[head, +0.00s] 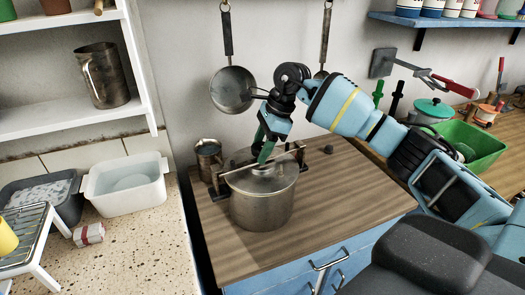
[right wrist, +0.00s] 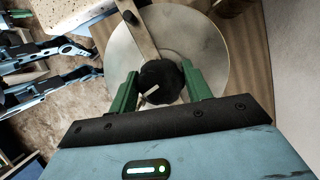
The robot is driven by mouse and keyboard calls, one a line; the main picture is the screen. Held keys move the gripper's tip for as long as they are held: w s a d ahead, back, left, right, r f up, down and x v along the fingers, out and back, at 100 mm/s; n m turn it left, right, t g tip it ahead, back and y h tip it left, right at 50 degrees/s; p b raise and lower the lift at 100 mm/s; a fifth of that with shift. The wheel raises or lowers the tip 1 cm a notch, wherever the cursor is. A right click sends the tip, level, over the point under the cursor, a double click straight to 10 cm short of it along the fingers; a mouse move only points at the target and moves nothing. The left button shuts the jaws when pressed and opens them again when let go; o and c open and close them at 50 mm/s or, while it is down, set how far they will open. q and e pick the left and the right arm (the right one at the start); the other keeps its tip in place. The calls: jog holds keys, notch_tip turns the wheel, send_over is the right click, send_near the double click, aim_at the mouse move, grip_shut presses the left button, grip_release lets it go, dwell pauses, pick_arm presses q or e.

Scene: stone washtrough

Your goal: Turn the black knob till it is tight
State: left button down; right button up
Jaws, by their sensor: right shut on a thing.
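A steel pot (head: 262,208) with a domed lid stands on the wooden counter. A flat metal bar (head: 236,169) crosses above the lid; in the right wrist view the bar (right wrist: 143,38) runs to the black knob (right wrist: 161,86). My right gripper (head: 264,155) reaches down over the middle of the pot. In the right wrist view its green fingers (right wrist: 160,72) stand on either side of the knob, shut on it. In the head view the knob is mostly hidden by the fingers.
A steel mug (head: 208,158) stands just behind the pot at left. Two pans hang on the wall behind, the nearer one (head: 232,90) close to my right arm. A green basin (head: 470,147) stands at right. The counter front of the pot is clear.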

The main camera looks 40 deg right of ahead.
jog(key=shift+r+m+t+h+p, duration=0.15)
jog(key=shift+m+t+p, duration=0.3)
jog(key=shift+m, duration=0.5)
jog(key=shift+f+m+t+h+p, duration=0.1)
jog(key=shift+m+t+h+p, duration=0.15)
jog(key=shift+m+p, duration=0.55)
jog(key=shift+m+t+h+p, duration=0.55)
jog(key=shift+m+p, duration=0.55)
jog(key=shift+m, duration=1.25)
jog(key=shift+m+h, duration=0.25)
jog(key=shift+m, duration=0.25)
jog(key=shift+m+h, duration=0.3)
jog(key=shift+m, duration=0.5)
pick_arm(q)
jog(key=w+r+t, duration=0.2)
jog(key=w+r, duration=0.5)
jog(key=r, duration=0.1)
pick_arm(e)
jog(key=m+h, duration=0.1)
jog(key=m, duration=0.2)
jog(key=shift+m+h, duration=0.3)
jog(key=o, duration=0.8)
jog(key=shift+t, duration=0.25)
jog(key=shift+c, duration=0.2)
